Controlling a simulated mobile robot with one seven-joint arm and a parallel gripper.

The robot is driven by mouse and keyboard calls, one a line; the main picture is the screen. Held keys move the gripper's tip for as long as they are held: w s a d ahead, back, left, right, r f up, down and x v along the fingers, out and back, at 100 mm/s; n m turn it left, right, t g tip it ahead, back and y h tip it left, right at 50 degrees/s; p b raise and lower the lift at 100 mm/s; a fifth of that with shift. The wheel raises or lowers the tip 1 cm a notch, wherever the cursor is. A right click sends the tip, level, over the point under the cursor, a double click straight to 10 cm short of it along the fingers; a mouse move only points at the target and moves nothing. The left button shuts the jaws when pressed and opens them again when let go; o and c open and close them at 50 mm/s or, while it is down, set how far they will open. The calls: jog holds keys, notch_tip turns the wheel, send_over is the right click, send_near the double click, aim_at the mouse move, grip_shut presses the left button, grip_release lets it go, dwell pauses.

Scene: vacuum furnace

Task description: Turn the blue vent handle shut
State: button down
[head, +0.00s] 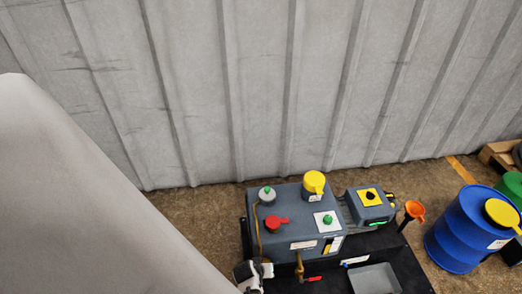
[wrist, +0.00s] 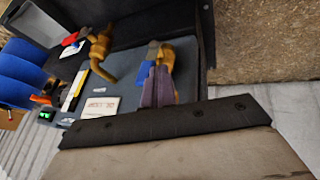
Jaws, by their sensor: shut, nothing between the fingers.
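The blue vent handle (wrist: 148,66) shows in the wrist view beside a brass fitting (wrist: 168,54), low on the front of the grey-blue furnace unit (head: 280,222). My gripper (wrist: 158,88) is shut and empty, its fingertips right at the blue handle. I cannot tell whether they touch it. The fingers cover part of the handle and fitting. In the head view, my gripper (head: 256,274) is at the unit's front left corner, and I cannot make out the vent handle there.
A brass tap (head: 299,268) with a red lever (head: 312,279) is close to the right of my gripper. A red handle (head: 275,223) and yellow cap (head: 314,183) are on top of the unit. A grey tray (head: 376,280) and blue drum (head: 462,232) stand further right.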

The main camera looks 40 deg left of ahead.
jog(key=w+d+f+m+g+y+b, duration=0.1)
jog(key=w+d+m+g+y+b, duration=0.1)
jog(key=w+d+g+y+b, duration=0.3)
jog(key=w+g+y, duration=0.1)
jog(key=g+y, duration=0.2)
jog(key=g, duration=0.1)
jog(key=shift+f+m, duration=0.3)
jog(key=shift+f, duration=0.1)
jog(key=shift+r+p, duration=0.75)
